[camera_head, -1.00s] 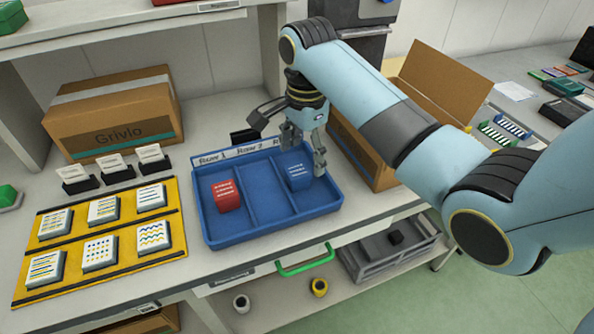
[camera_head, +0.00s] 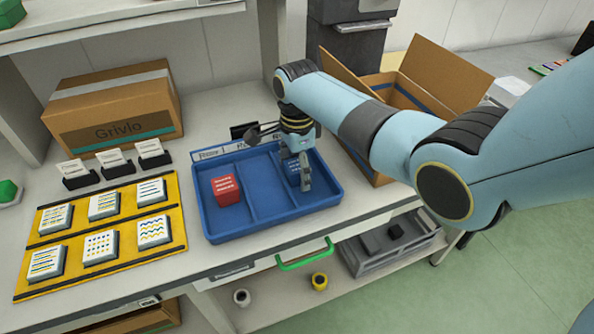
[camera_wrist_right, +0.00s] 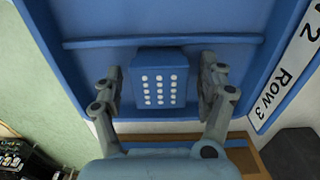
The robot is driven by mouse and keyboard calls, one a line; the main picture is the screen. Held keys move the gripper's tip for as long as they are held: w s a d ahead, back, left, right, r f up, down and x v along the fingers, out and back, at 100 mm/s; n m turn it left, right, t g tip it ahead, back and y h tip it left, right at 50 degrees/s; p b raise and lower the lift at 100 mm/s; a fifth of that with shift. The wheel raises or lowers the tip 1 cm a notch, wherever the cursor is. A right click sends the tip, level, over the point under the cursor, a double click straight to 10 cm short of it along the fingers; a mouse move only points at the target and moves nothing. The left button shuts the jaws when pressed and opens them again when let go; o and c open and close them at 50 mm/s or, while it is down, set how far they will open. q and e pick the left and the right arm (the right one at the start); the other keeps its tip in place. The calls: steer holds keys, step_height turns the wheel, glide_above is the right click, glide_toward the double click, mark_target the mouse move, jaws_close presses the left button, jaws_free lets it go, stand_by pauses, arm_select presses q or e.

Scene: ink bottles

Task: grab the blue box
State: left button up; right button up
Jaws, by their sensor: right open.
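The blue box (camera_head: 291,178) with white marks sits in the right compartment of the blue tray (camera_head: 268,226). In the head view my right gripper (camera_head: 297,168) is over that compartment and hides part of the box. In the right wrist view the blue box (camera_wrist_right: 160,80) shows white dots on its face and lies between the two fingers of my open right gripper (camera_wrist_right: 160,90). A gap shows on each side, so the fingers do not close on it. My left gripper is not in view.
A red box (camera_head: 226,190) sits in the tray's left compartment; the middle one is empty. A yellow mat (camera_head: 75,242) with several white tiles lies left. An open cardboard box (camera_head: 440,75) stands close on the tray's right. A closed carton (camera_head: 112,112) is at back left.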

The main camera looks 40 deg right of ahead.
steer(key=c, duration=1.3)
